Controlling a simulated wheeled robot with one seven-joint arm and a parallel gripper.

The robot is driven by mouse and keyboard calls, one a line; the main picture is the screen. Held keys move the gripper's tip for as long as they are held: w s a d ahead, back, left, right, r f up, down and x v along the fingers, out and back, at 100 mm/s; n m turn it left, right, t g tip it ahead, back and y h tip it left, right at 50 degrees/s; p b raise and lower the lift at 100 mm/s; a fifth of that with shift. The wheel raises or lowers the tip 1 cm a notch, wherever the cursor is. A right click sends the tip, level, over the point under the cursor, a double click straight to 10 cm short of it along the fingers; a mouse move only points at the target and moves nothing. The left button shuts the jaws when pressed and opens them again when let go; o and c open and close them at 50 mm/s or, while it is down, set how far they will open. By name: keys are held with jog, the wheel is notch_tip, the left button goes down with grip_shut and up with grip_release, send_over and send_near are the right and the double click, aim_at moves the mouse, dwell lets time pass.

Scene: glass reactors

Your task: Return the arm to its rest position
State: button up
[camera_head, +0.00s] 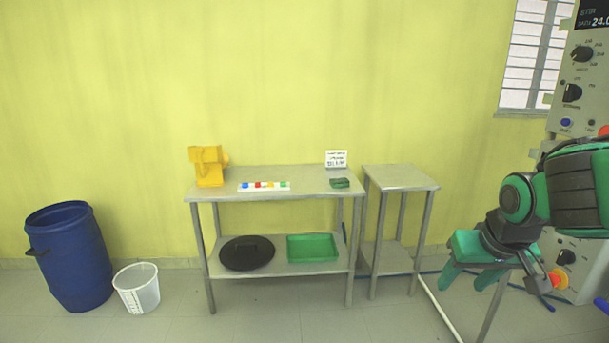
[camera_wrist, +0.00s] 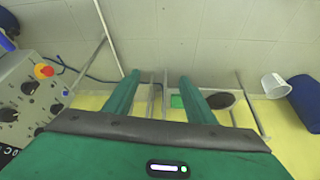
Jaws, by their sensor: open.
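My gripper (camera_head: 470,278) is at the right of the head view, in front of the reactor's control panel, with its green fingers pointing down and to the left. In the wrist view my gripper (camera_wrist: 158,82) shows two green fingers spread well apart, with nothing between them but the view of the floor and the tables beyond. My arm is bent and comes in from the right edge of the head view.
A control panel (camera_head: 590,85) with knobs stands close at the right. An orange-red knob (camera_head: 560,279) is beside my gripper. A steel table (camera_head: 300,181) and a small side table (camera_head: 402,178) stand by the wall. A blue drum (camera_head: 70,258) and white bucket (camera_head: 138,290) are left.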

jog(key=s+d+f+m+g, duration=0.1)
jog(key=s+d, duration=0.3)
jog(key=s, duration=0.5)
jog(key=s+d+f+m+g, duration=0.2)
jog(key=s+d+m+g, duration=0.2)
jog(key=s, duration=0.6)
jog(key=shift+s+d+f+y, duration=0.2)
jog(key=shift+d+y, duration=0.2)
jog(key=shift+d, duration=0.3)
jog(key=shift+w+f, duration=0.2)
jog(key=shift+w, duration=0.45)
jog(key=shift+c, duration=0.5)
